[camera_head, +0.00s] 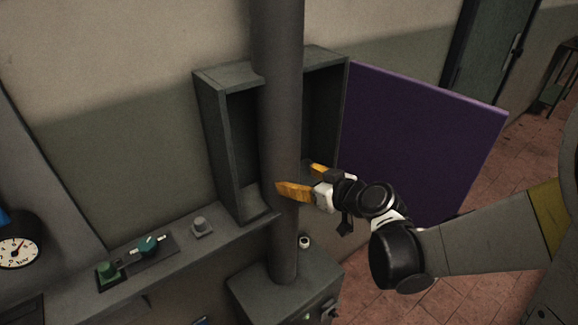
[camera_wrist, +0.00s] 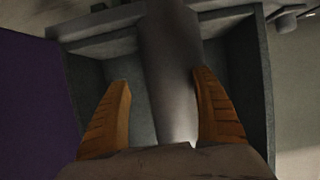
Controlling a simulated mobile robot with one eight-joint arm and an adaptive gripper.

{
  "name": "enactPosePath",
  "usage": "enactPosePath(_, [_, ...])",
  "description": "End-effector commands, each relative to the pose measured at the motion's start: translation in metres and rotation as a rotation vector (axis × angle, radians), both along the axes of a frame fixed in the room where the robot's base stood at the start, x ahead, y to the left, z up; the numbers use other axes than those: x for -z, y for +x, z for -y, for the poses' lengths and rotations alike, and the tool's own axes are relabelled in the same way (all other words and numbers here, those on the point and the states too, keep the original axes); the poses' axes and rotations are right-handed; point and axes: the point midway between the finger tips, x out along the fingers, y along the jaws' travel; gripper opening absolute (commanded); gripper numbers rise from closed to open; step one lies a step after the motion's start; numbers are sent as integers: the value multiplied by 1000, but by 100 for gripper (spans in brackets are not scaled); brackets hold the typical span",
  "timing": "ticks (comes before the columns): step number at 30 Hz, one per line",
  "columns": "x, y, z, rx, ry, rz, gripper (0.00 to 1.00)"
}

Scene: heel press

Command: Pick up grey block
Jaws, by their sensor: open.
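I cannot clearly make out a grey block. A small grey piece with a rounded top (camera_head: 201,226) sits on the ledge left of the cabinet; I cannot tell whether it is the block or a fixed knob. My gripper (camera_head: 297,180) has orange fingers, spread apart with nothing visible between them. It is in front of the open grey cabinet (camera_head: 212,115), right of the small grey piece and apart from it. In the wrist view my gripper (camera_wrist: 163,80) faces the cabinet's inside. Part of the inside is hidden behind a grey column.
The upright grey column (camera_head: 281,120) stands before the cabinet, close beyond my fingers. A purple panel (camera_head: 420,130) stands open on the right. The ledge carries a green button (camera_head: 108,270) and a teal knob (camera_head: 149,245). A gauge (camera_head: 17,252) is at far left.

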Motion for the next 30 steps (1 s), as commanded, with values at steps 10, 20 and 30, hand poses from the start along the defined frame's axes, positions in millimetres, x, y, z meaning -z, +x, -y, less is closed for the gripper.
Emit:
enactPosePath(10, [21,32,-23,-1,-2,-1,76])
enactPosePath(20, [41,63,-47,0,-1,-2,76])
enactPosePath(30, [40,64,-47,0,0,-2,34])
